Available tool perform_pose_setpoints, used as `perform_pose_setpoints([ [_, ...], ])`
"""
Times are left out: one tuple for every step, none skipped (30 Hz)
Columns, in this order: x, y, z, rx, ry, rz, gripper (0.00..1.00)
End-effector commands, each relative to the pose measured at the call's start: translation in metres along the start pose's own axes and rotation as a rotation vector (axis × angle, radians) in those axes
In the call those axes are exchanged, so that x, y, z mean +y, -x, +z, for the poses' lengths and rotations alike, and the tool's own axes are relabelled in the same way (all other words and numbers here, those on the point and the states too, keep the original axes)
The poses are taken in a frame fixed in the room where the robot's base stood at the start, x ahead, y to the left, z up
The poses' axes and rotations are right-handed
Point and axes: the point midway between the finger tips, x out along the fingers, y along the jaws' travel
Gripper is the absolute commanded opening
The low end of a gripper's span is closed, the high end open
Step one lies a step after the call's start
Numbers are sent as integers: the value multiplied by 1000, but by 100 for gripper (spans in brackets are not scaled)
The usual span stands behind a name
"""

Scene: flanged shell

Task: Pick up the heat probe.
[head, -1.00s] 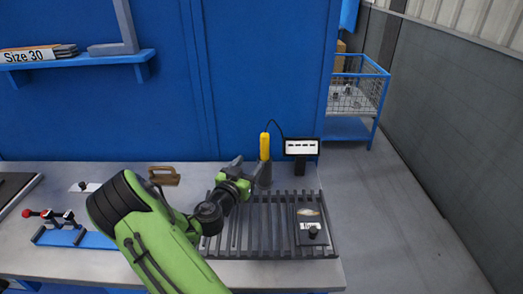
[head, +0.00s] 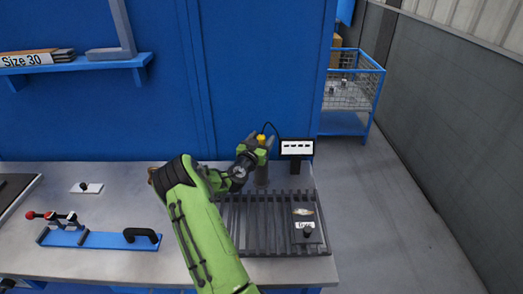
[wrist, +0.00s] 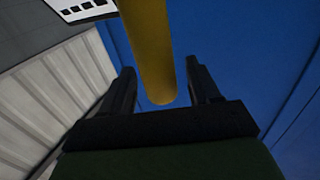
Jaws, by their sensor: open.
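The heat probe (head: 261,138) is yellow and upright in a dark holder (head: 262,176) at the back of the bench. Only its top shows in the head view, as my gripper hides much of it. In the wrist view the yellow probe (wrist: 149,45) runs down between the two dark fingers. My gripper (head: 263,145) is open around the probe, and gaps show between it and both fingers in the wrist view.
A display (head: 297,148) stands right of the probe, with a black cable curving behind. A slatted rack (head: 262,222) with a dark plate (head: 306,228) lies in front. A blue wall (head: 250,70) rises close behind. Blue clamp fixtures (head: 95,239) lie at left.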

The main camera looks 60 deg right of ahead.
Motion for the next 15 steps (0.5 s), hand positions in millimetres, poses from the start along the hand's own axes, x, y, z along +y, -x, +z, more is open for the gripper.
perform_pose_setpoints([
  [0,0,1,-1,0,-1,61],
  [0,0,1,-1,0,-1,61],
  [0,0,1,-1,0,0,61],
  [0,0,1,-1,0,0,61],
  [0,0,1,-1,0,0,60],
  [0,0,1,-1,0,0,54],
  [0,0,1,-1,0,0,49],
  [0,0,1,-1,0,0,44],
  [0,0,1,-1,0,0,38],
  [0,0,1,-1,0,0,34],
  [0,1,1,-1,-1,0,29],
  [0,1,1,-1,-1,0,23],
  [0,1,1,-1,-1,0,18],
  [0,1,1,-1,-1,0,14],
  [0,1,1,-1,-1,0,8],
])
